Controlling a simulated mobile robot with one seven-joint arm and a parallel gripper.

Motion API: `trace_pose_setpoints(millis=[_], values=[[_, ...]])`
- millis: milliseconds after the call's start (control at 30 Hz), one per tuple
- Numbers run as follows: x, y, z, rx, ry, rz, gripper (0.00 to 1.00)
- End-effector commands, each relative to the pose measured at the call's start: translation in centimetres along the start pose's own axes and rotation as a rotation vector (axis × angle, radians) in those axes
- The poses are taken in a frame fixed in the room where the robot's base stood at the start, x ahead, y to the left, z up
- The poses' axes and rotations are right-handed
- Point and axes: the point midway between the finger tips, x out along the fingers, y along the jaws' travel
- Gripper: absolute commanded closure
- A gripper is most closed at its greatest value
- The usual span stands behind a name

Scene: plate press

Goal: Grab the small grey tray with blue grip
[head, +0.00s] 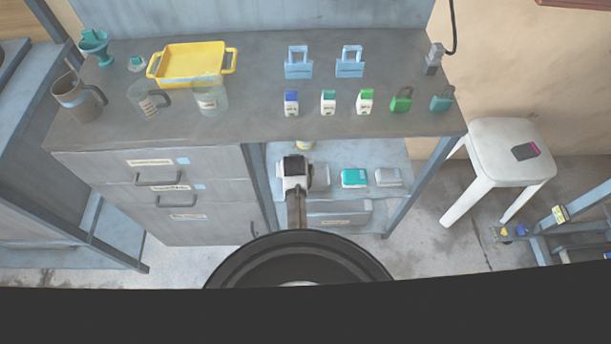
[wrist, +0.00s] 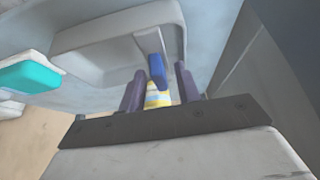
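The small grey tray (wrist: 95,42) fills the upper middle of the wrist view, with a blue grip (wrist: 157,72) on its near side. My gripper (wrist: 160,82) is open, with its two dark fingers on either side of the grip and a gap to each. I cannot tell how deep the grip sits between the fingers. In the head view, my gripper reaches into the shelf under the bench, and its fingertips are hidden. A grey piece just right of it (head: 320,177) looks like the tray, largely hidden.
A yellow-banded object (wrist: 158,97) shows between the fingers; it also appears on the shelf (head: 304,145). A teal-topped box (head: 354,178) and a grey box (head: 389,177) stand to the right. A grey bin (head: 338,213) lies below. Drawers (head: 165,180) close off the left.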

Motion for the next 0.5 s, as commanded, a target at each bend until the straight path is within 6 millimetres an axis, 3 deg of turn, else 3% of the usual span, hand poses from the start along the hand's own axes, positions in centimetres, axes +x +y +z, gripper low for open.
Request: trace_pose_setpoints(millis=[267, 500], values=[[0.3, -0.01, -0.01, 0.0, 0.001, 0.0, 0.67], [0.28, 0.0, -0.01, 0.0, 0.001, 0.0, 0.97]])
